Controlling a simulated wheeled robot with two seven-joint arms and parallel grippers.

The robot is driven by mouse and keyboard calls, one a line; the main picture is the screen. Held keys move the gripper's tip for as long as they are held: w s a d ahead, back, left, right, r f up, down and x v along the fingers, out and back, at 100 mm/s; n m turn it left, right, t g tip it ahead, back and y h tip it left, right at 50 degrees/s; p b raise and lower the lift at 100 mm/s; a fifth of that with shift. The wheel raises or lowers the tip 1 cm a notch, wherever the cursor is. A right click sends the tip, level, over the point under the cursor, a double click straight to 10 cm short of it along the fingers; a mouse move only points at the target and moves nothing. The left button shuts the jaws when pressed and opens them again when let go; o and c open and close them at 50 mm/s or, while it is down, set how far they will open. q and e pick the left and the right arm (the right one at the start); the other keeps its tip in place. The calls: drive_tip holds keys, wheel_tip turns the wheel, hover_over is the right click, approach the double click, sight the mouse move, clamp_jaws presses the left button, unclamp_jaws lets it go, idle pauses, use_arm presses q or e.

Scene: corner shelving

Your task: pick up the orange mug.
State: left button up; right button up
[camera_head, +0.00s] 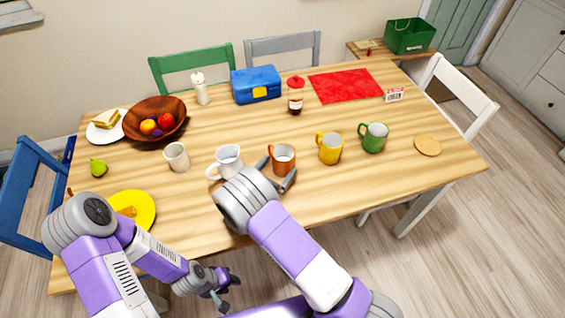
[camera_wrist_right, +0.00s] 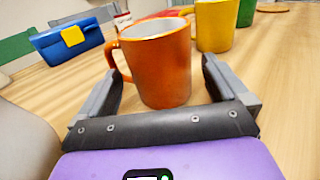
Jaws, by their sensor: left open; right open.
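The orange mug (camera_head: 283,160) stands upright on the wooden table, in the row of cups. In the right wrist view the orange mug (camera_wrist_right: 160,68) is close in front, its handle to the left. My right gripper (camera_head: 277,176) is open, with one finger on each side of the mug; its fingers also show in the right wrist view (camera_wrist_right: 164,90). I cannot tell whether they touch the mug. My left gripper (camera_head: 224,287) is open and empty, low in front of the table's near edge.
A green mug (camera_head: 374,137) is further right. A beige cup (camera_head: 177,157) and yellow plate (camera_head: 140,210) are left. Behind stands a sauce bottle (camera_head: 296,97).

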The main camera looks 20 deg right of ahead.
sight(289, 153)
drive_tip(key=x, duration=0.4)
drive_tip(key=shift+d+b, duration=0.1)
drive_tip(key=shift+b, duration=0.2)
drive_tip(key=c, duration=1.1)
